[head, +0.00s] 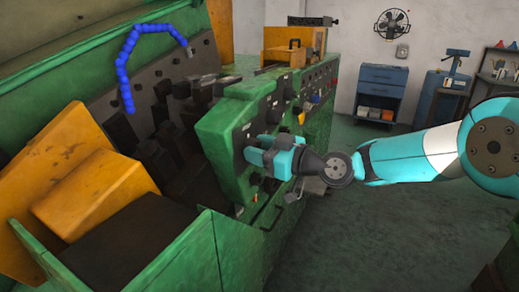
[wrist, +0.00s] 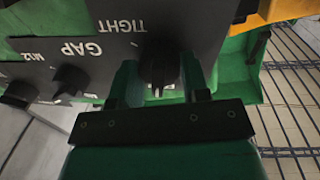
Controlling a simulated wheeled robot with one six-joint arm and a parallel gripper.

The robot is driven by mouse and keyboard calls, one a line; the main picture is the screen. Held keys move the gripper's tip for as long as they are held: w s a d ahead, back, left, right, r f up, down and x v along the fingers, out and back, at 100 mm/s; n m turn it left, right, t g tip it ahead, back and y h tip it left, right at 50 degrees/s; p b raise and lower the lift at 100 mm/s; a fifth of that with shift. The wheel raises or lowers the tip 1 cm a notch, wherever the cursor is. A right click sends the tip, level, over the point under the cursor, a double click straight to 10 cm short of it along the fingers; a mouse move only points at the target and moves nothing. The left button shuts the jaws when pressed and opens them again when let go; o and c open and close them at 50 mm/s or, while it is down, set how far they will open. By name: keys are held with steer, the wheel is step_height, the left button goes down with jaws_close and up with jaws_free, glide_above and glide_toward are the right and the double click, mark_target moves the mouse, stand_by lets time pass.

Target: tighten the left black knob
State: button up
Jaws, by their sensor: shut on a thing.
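The left black knob (wrist: 158,62) sits on a dark panel by the word TIGHT, upside down in the wrist view. My gripper (wrist: 160,84) has one finger on each side of it and is shut on it. In the head view my teal gripper (head: 258,152) is at the left end of the green machine's front panel, and its fingers mostly hide the knob there. Which way the knob is turned is hard to tell.
Another black knob (wrist: 70,80) sits by the GAP label, with a further knob (wrist: 18,92) beyond it. The green machine (head: 220,130) fills the left side, with yellow guards (head: 95,195). Open grey floor (head: 385,225) lies to the right.

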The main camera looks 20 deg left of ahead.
steer(key=m+b, duration=0.1)
steer(key=m, duration=0.5)
steer(key=shift+m, duration=0.4)
steer(key=m, duration=0.3)
steer(key=shift+w+r+h+p, duration=0.1)
steer(key=shift+r+h+p, duration=0.05)
steer(key=shift+h+p, duration=0.2)
steer(key=m+p, duration=0.1)
steer(key=m, duration=0.2)
steer(key=shift+m+g, duration=0.4)
steer(key=m+p, duration=0.2)
steer(key=m, duration=0.3)
steer(key=shift+w+g+p, duration=0.1)
steer(key=shift+g+p, duration=0.2)
steer(key=shift+p, duration=0.05)
steer(key=shift+m+p, duration=0.6)
steer(key=shift+m, duration=1)
